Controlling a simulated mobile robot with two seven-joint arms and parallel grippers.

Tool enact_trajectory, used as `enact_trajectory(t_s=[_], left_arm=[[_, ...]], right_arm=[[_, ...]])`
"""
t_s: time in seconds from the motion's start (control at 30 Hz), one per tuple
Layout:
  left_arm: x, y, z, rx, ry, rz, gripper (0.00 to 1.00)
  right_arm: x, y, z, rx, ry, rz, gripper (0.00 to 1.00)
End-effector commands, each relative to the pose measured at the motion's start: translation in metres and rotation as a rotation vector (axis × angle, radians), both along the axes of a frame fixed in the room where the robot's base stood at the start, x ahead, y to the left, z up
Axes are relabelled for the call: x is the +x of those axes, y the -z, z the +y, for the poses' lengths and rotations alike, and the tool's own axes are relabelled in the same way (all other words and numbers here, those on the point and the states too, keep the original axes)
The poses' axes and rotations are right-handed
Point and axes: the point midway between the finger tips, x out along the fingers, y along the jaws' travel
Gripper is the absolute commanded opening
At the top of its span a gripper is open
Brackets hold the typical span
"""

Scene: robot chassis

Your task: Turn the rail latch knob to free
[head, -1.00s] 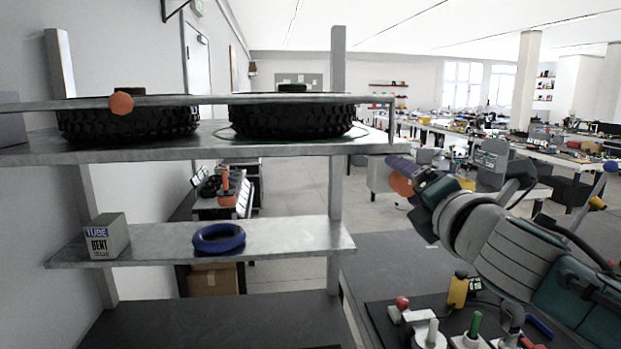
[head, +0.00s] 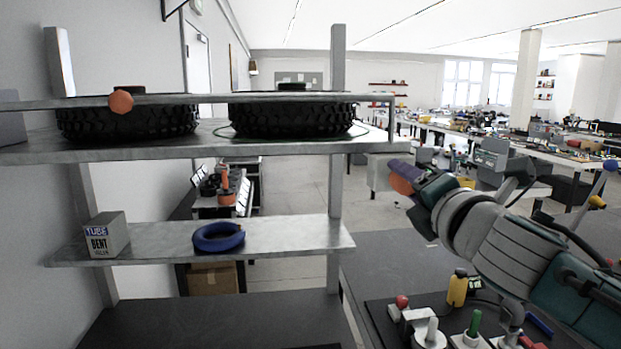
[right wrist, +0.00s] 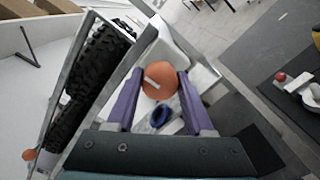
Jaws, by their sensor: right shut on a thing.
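An orange round knob (right wrist: 159,80) with a pale slanted mark on its face sits between the two purple fingers of my right gripper (right wrist: 158,100). The fingers are shut on it from both sides. In the head view my right gripper (head: 405,178) is beyond the right end of the rack, and part of the orange knob (head: 400,186) shows below a purple finger. A second orange knob (head: 121,103) is on the left part of the rail (head: 215,100) along the upper shelf. What lies behind the held knob is hidden. My left gripper is not in view.
Two black tyres (head: 292,119) lie on the upper shelf (head: 200,142) behind the rail. A blue ring (head: 218,238) and a tube box (head: 106,235) are on the lower shelf. A black board (head: 385,318) with several fixtures lies below my right arm.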

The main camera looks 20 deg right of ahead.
Motion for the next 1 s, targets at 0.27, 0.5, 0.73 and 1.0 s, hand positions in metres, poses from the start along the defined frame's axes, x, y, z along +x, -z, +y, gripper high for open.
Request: enact_trajectory(t_s=[0.27, 0.5, 0.73, 1.0], left_arm=[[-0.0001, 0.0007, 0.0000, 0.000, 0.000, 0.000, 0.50], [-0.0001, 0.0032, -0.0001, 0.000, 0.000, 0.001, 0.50], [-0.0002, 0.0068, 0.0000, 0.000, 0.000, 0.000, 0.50], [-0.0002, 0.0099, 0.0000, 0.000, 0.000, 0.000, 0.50]], right_arm=[[-0.0001, 0.0004, -0.0001, 0.017, 0.000, -0.004, 0.00], [0.0000, 0.0007, 0.0000, 0.118, 0.001, -0.029, 0.00], [0.0000, 0.0011, -0.0005, 0.301, 0.002, -0.073, 0.00], [-0.0001, 0.0009, -0.0007, 0.552, 0.002, -0.133, 0.00]])
